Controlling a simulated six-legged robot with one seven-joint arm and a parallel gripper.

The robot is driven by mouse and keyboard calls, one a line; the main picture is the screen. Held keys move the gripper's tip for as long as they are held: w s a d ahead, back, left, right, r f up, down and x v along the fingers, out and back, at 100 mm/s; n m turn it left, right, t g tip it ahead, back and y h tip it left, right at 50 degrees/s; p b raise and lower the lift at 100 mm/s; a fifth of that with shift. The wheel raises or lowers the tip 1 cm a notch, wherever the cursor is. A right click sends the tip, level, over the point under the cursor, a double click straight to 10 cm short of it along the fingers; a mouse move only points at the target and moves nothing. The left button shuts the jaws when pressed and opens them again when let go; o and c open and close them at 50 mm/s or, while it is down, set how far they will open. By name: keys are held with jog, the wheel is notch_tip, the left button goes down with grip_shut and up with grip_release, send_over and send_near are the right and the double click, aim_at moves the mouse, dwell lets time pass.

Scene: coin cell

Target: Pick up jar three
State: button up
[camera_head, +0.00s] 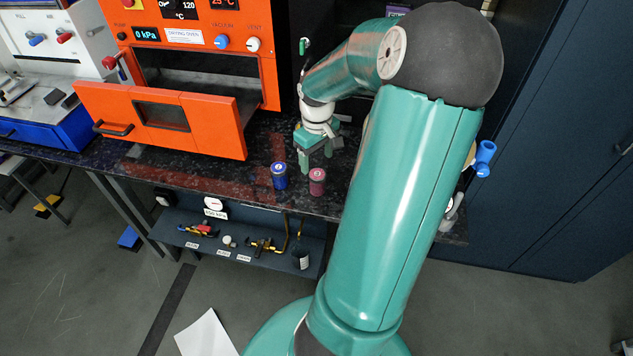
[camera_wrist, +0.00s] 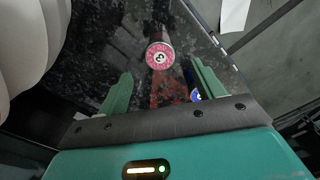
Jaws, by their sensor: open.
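A maroon jar (camera_head: 317,182) with a small pale label on its lid stands upright near the front edge of the dark counter. In the wrist view the maroon jar (camera_wrist: 160,55) lies between the lines of the fingers, beyond their tips; its mark looks like a 3 but is small. A blue jar (camera_head: 279,176) stands to its left; in the wrist view the blue jar (camera_wrist: 194,86) is partly hidden by the right finger. My gripper (camera_head: 317,158) is open and empty, just behind the jars; its fingers also show in the wrist view (camera_wrist: 164,82).
An orange drying oven (camera_head: 275,60) stands behind to the left, its door (camera_head: 160,118) hanging open over the dark counter (camera_head: 190,178). A lower shelf (camera_head: 250,245) holds fittings. Blue cabinets (camera_head: 560,130) stand at right.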

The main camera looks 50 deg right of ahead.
aim_at(317, 183)
notch_tip(317, 183, down, 11)
jog(key=shift+r, duration=0.2)
jog(key=c, duration=1.2)
jog(key=shift+o, duration=0.2)
jog(key=shift+r, duration=0.1)
